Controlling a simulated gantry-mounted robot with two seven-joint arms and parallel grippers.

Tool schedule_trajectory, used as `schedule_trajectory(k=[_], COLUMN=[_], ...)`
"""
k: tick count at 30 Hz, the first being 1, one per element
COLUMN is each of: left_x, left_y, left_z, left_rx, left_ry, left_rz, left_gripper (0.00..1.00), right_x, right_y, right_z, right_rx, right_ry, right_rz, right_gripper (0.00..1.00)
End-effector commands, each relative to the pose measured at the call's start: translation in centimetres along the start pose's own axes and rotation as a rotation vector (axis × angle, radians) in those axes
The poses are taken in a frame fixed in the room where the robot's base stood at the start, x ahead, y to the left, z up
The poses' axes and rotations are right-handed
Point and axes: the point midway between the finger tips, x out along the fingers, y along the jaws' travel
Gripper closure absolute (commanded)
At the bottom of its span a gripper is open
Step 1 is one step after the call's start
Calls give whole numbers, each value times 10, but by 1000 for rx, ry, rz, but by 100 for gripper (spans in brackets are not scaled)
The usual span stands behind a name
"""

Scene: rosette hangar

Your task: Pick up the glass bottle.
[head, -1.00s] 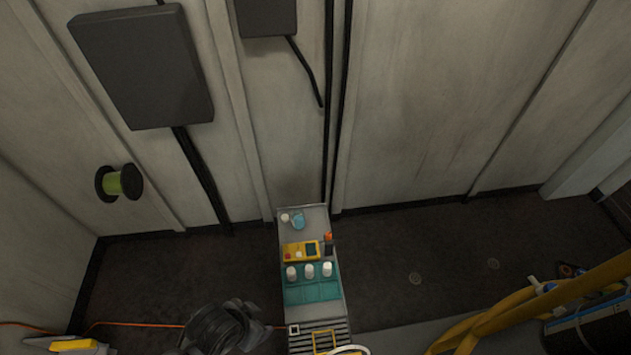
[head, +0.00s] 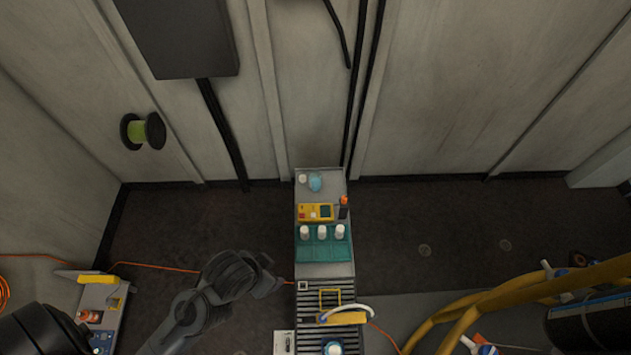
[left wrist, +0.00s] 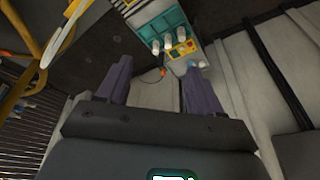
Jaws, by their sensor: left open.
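I cannot tell for certain which item is the glass bottle. A small light-blue, see-through item (head: 315,182) stands at the far end of the narrow grey bench (head: 325,270), beside a small white piece (head: 302,178). Several white-capped containers (head: 322,232) stand in a teal tray (head: 322,251) nearer to me. My left gripper (head: 272,276) is left of the bench, apart from the tray. In the left wrist view my left gripper (left wrist: 157,80) is open, with nothing between its fingers. The light-blue item (left wrist: 197,64) shows there by the right fingertip. My right gripper is not in view.
A yellow instrument (head: 315,212) and an orange-topped dark item (head: 343,207) lie between tray and light-blue item. Slatted grating (head: 318,300) with a yellow-handled piece is at the near end. Yellow hoses (head: 480,300) are at right. A wall closes the back.

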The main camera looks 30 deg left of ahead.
Motion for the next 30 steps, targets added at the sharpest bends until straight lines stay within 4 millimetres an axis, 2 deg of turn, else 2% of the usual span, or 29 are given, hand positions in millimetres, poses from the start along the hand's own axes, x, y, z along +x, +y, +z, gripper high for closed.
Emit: schedule_trajectory(k=[9,15,26,30], left_x=[0,0,0,0], left_y=[0,0,0,0], left_z=[0,0,-1,-22], left_rx=[0,0,-25,-113], left_ry=[0,0,5,117], left_rz=[0,0,0,7], left_gripper=[33,2,1,1], right_x=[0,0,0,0], right_y=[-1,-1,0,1], right_z=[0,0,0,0], right_rx=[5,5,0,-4], right_ry=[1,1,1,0], right_rz=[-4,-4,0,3], right_gripper=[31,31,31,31])
